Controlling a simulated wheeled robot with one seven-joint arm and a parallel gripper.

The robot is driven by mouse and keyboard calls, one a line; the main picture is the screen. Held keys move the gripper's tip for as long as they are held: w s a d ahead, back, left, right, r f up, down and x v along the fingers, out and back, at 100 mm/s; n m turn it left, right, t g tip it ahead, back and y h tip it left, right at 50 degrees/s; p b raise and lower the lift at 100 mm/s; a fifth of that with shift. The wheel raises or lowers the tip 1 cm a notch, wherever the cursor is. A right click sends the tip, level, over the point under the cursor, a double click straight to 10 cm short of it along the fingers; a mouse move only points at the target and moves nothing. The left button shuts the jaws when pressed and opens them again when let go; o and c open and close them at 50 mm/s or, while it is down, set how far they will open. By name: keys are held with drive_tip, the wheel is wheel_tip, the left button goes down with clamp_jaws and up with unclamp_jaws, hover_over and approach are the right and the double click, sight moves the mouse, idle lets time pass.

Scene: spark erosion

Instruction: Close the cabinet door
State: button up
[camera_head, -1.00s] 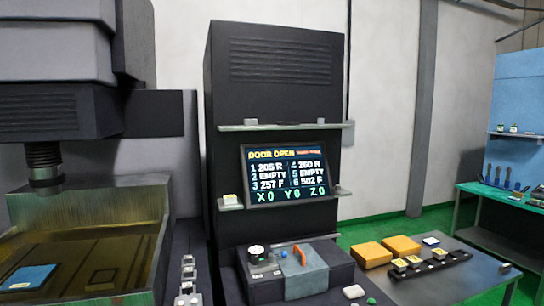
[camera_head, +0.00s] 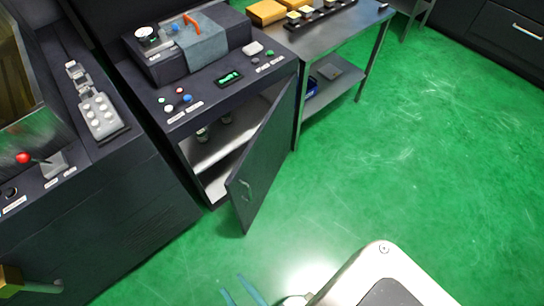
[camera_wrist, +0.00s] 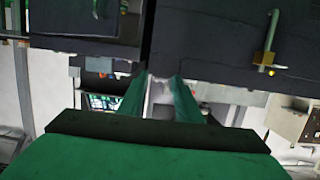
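The cabinet door (camera_head: 268,150) is a dark panel standing open in the head view. It is hinged at the cabinet's right side and swung out toward me. A small handle (camera_head: 245,190) sits near its free edge. The dark cabinet (camera_head: 185,122) shows its open inside, with a pale shelf and small items. My gripper (camera_head: 238,291) shows only as two teal fingertips at the bottom edge, apart from the door with green floor between. In the wrist view its two green fingers (camera_wrist: 159,76) are spread with nothing between them.
A metal table (camera_head: 335,35) stands right of the cabinet, close to the door's hinge. A dark machine (camera_head: 110,215) with a button pad is on the left. Green floor (camera_head: 400,150) is clear to the right. The wrist view shows a brass handle (camera_wrist: 270,45) on a dark panel.

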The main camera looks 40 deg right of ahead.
drive_tip(key=shift+c, duration=0.7)
drive_tip(key=shift+f, duration=0.15)
drive_tip(key=c, duration=0.5)
drive_tip(key=w+d+f+m+g, duration=0.1)
drive_tip(key=d+f+m, duration=0.2)
drive_tip(key=f, duration=0.3)
drive_tip(key=w+d+f+m+g+h, duration=0.1)
drive_tip(key=d+f+m+g, duration=0.1)
drive_tip(key=f, duration=0.4)
drive_tip(key=w+d+f+m+g+h, duration=0.1)
drive_tip(key=d+f+m, duration=0.3)
drive_tip(key=f+m, duration=0.2)
drive_tip(key=shift+w+d+f+m+g, duration=0.15)
drive_tip(key=shift+f+g, duration=0.05)
drive_tip(key=shift+f, duration=0.1)
drive_tip(key=shift+w+d+f+m+g, duration=0.1)
drive_tip(key=shift+f+m+g, duration=0.1)
drive_tip(key=shift+f, duration=0.1)
clamp_jaws()
drive_tip(key=m+t+y, duration=0.6)
drive_tip(key=m+y, duration=0.3)
drive_tip(key=m, duration=1.1)
approach(238, 175)
drive_tip(key=shift+n, duration=0.25)
drive_tip(key=x, duration=0.6)
drive_tip(key=shift+w, duration=0.2)
